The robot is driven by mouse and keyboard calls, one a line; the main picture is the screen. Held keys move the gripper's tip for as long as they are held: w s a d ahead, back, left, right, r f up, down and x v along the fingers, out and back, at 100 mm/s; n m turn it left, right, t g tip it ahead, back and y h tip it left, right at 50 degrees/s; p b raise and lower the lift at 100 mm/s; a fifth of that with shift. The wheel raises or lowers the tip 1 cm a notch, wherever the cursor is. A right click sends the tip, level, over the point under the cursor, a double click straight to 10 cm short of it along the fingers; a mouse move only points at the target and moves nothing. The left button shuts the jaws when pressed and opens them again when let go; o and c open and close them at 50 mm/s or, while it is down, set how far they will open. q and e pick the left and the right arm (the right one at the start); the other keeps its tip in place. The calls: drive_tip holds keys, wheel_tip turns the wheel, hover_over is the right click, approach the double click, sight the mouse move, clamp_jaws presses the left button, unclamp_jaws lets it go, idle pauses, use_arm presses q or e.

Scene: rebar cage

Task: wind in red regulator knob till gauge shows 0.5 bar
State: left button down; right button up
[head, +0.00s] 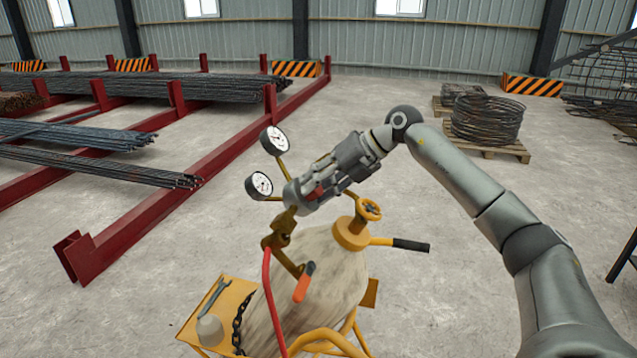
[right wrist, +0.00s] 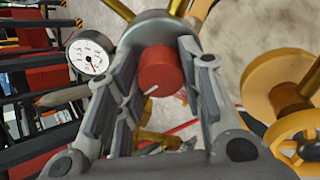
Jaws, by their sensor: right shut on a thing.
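The red regulator knob (right wrist: 160,70) sits between the fingers of my right gripper (right wrist: 158,85) in the right wrist view, with a white mark on its lower left edge. Two round white gauges stand on the regulator, an upper one (head: 274,140) and a lower one (head: 259,185). My left gripper is not in view.
A pale cylinder (head: 322,270) with a yellow valve wheel (head: 369,209) stands on a yellow cart. A red hose (head: 268,290) and an orange-handled torch or lever (head: 304,283) hang at its front. A wrench (head: 214,296) lies on the cart's tray. Red rebar racks (head: 150,230) stand left.

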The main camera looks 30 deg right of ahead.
drive_tip(key=shift+d, duration=0.1)
idle(0.4)
drive_tip(key=o, duration=1.1)
drive_tip(key=shift+c, duration=0.2)
drive_tip(key=v, duration=1.2)
